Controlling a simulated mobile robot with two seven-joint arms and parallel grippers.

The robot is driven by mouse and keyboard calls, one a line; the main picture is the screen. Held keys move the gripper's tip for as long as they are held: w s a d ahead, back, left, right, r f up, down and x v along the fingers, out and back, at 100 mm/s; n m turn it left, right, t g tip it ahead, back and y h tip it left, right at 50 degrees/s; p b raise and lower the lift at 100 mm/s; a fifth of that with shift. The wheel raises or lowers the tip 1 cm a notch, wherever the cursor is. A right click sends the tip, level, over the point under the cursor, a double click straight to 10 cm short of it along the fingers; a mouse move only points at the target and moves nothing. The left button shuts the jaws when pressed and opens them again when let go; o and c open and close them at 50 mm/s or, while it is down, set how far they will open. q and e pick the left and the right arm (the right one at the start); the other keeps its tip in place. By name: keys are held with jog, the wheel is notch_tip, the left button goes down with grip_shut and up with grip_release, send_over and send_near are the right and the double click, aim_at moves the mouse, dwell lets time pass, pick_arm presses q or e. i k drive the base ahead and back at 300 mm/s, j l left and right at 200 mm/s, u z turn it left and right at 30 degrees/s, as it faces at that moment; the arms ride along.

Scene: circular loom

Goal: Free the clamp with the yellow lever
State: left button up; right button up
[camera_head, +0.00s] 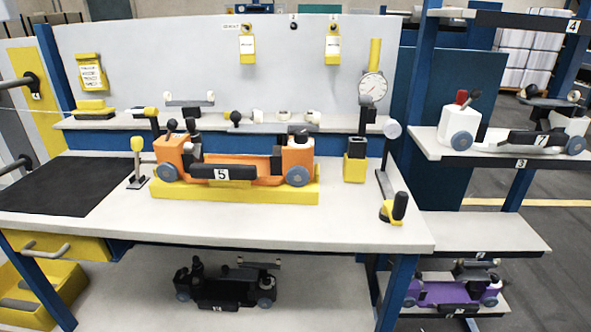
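A small clamp (137,178) with an upright lever tipped by a yellow grip (137,144) stands on the bench top, just left of an orange fixture. The orange fixture (235,165), labelled 5, rests on a yellow base (235,195). The clamp's jaw is too small to tell whether it grips anything. Another yellow piece with a black handle (398,208) stands near the bench's right front corner. Neither of my grippers is in view.
The bench front (250,230) is clear, and a black mat (60,186) lies at left. A dial gauge (372,88) and a yellow-black block (355,160) stand right of the fixture. A back shelf (90,124) holds small parts. Right shelves (480,225) hold similar fixtures.

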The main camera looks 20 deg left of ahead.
aim_at(137, 142)
jog(key=u, duration=1.55)
jog(key=i+j+z, duration=0.15)
jog(key=i+j, duration=0.5)
jog(key=i+j+z, duration=0.15)
jog(key=i+j, duration=0.5)
jog(key=j, duration=0.1)
